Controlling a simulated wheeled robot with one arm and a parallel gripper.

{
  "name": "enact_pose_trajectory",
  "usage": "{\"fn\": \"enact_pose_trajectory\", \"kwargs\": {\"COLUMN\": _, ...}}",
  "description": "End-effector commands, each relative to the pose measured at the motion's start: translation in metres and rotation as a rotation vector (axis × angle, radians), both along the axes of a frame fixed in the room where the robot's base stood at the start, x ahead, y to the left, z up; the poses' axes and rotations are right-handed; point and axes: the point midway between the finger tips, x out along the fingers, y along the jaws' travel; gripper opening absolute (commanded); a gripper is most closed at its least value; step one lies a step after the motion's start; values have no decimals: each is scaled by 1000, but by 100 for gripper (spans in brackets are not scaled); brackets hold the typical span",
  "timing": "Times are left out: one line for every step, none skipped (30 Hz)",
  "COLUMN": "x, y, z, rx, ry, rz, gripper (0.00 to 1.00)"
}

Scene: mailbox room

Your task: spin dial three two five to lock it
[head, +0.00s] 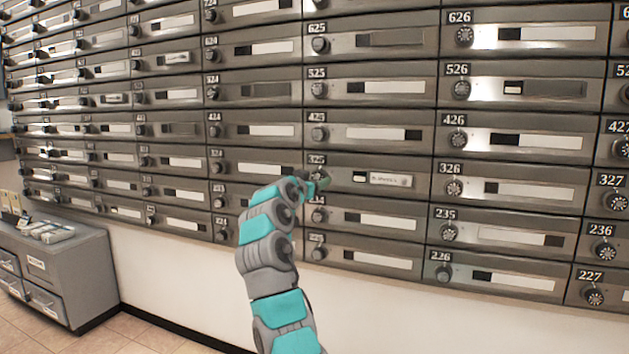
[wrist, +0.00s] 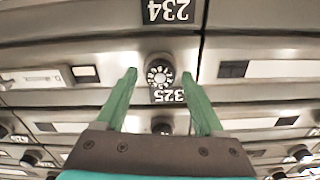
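The 325 mailbox door (head: 420,171) has a small window with a white card and a label. Its number plate (head: 316,160) shows above my gripper (head: 318,185) in the head view, where the gripper covers the dial. The wrist view looks upside down. There the round dial (wrist: 159,76) has a pale ring of marks, and part of the 325 plate (wrist: 168,96) shows beside it. My gripper is open, with one green finger on each side of the dial and a gap on both sides. I cannot tell how far the fingertips are from the door.
Rows of similar mailboxes with dials surround it, including 425 (head: 370,134) above and 326 (head: 530,189) to the right. The 234 plate (wrist: 166,11) shows in the wrist view. A grey cabinet (head: 75,265) with papers on top stands at the left. The white wall below is clear.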

Motion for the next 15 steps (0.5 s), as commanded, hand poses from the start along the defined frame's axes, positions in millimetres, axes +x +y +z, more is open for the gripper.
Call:
{"fn": "enact_pose_trajectory", "kwargs": {"x": 0, "y": 0, "z": 0, "rx": 0, "ry": 0, "rz": 0, "gripper": 76}}
{"fn": "enact_pose_trajectory", "kwargs": {"x": 0, "y": 0, "z": 0, "rx": 0, "ry": 0, "rz": 0, "gripper": 76}}
{"fn": "enact_pose_trajectory", "kwargs": {"x": 0, "y": 0, "z": 0, "rx": 0, "ry": -1, "rz": 0, "gripper": 76}}
{"fn": "enact_pose_trajectory", "kwargs": {"x": 0, "y": 0, "z": 0, "rx": 0, "ry": -1, "rz": 1, "gripper": 76}}
{"fn": "enact_pose_trajectory", "kwargs": {"x": 0, "y": 0, "z": 0, "rx": 0, "ry": -1, "rz": 1, "gripper": 76}}
{"fn": "enact_pose_trajectory", "kwargs": {"x": 0, "y": 0, "z": 1, "rx": 0, "ry": -1, "rz": 1, "gripper": 76}}
{"fn": "enact_pose_trajectory", "kwargs": {"x": 0, "y": 0, "z": 1, "rx": 0, "ry": -1, "rz": 1, "gripper": 76}}
{"fn": "enact_pose_trajectory", "kwargs": {"x": 0, "y": 0, "z": 1, "rx": 0, "ry": -1, "rz": 1, "gripper": 76}}
{"fn": "enact_pose_trajectory", "kwargs": {"x": -1, "y": 1, "z": 1, "rx": 0, "ry": -1, "rz": 1, "gripper": 76}}
{"fn": "enact_pose_trajectory", "kwargs": {"x": -2, "y": 1, "z": 1, "rx": 1, "ry": -1, "rz": 1, "gripper": 76}}
{"fn": "enact_pose_trajectory", "kwargs": {"x": -3, "y": 2, "z": 1, "rx": 0, "ry": -2, "rz": 2, "gripper": 76}}
{"fn": "enact_pose_trajectory", "kwargs": {"x": -5, "y": 3, "z": 1, "rx": 0, "ry": -2, "rz": 2, "gripper": 76}}
{"fn": "enact_pose_trajectory", "kwargs": {"x": -7, "y": 4, "z": 1, "rx": 0, "ry": -2, "rz": 2, "gripper": 76}}
{"fn": "enact_pose_trajectory", "kwargs": {"x": -10, "y": 5, "z": 1, "rx": 0, "ry": -2, "rz": 2, "gripper": 76}}
{"fn": "enact_pose_trajectory", "kwargs": {"x": -13, "y": 6, "z": 0, "rx": -1, "ry": -2, "rz": 1, "gripper": 76}}
